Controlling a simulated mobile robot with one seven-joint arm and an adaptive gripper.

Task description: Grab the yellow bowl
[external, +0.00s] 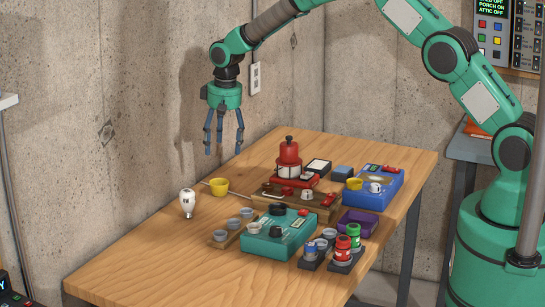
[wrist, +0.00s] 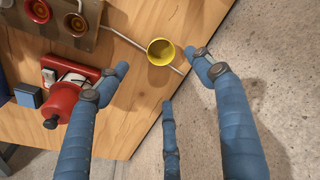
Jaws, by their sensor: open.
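The yellow bowl (external: 219,187) stands upright on the wooden table near the wall side, beside a thin light rod. It also shows in the wrist view (wrist: 160,52), empty, close to the table's edge. My gripper (external: 223,146) hangs above the table's back edge, with its fingers pointing down, spread and empty. In the wrist view my gripper (wrist: 160,74) shows three blue fingers apart, with the bowl between and beyond the two upper fingertips. A second, smaller yellow cup (external: 355,184) sits on the blue scale-like box at the right.
A white bulb-shaped object (external: 187,203) stands left of the bowl. A red grinder-like device (external: 288,160), a wooden tray (external: 325,211) and a teal box (external: 262,241) with cups crowd the table to the right. The concrete wall is behind. The table's front left is clear.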

